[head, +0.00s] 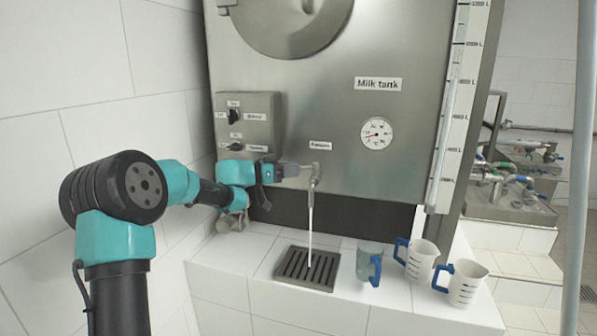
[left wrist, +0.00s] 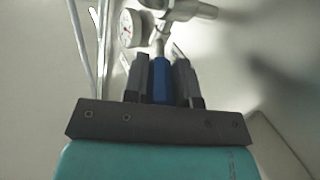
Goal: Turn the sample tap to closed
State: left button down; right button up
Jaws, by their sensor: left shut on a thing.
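The sample tap (head: 315,180) is a metal spout on the front of the milk tank (head: 335,75), beside a small label. A white stream (head: 310,225) runs from it down to the drain grate (head: 308,268). My left gripper (head: 285,170) is at the tap's left side. In the left wrist view its fingers (left wrist: 162,80) are shut on the tap's blue handle (left wrist: 161,80), with the metal tap body (left wrist: 180,10) just beyond. The gripper hides most of the handle in the head view. My right gripper does not show.
A clear cup (head: 364,258) with a blue handle stands right of the grate. Two white jugs (head: 421,262) with blue handles stand farther right on the tiled ledge. A control box (head: 257,108) with knobs sits above my left arm. A round gauge (head: 376,133) is on the tank.

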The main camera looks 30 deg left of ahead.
pick_arm(q)
jog(key=shift+a+r, duration=0.1)
dwell(0.3)
jog(key=c, duration=0.9)
grip_release()
jog(key=shift+w, duration=0.1)
jog(key=v, duration=1.7)
jog(key=shift+a, duration=0.2)
